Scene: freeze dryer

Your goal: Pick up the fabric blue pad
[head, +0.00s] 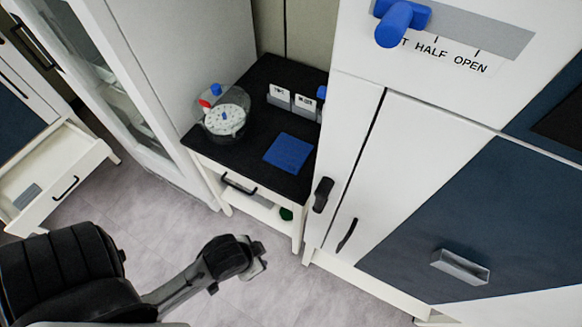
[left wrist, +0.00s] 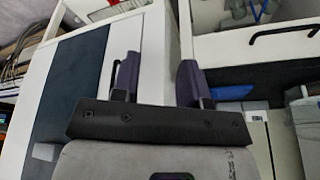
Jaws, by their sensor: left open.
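The blue fabric pad (head: 288,152) lies flat on the black top of a small white table (head: 262,98), near its front right edge. My left gripper (head: 259,257) is in the lower middle of the head view, in front of the table and well apart from the pad. In the left wrist view its two dark fingers (left wrist: 157,82) stand wide apart with nothing between them. A blue patch (left wrist: 232,92) right of the fingers there may be the pad; I cannot be sure. My right gripper is not in view.
A clear round vessel (head: 224,122) with a white dial-like top stands left of the pad. Small labelled holders (head: 292,99) stand behind it. A tall white cabinet (head: 345,150) rises close on the right. An open drawer (head: 60,175) is at far left. Floor before the table is clear.

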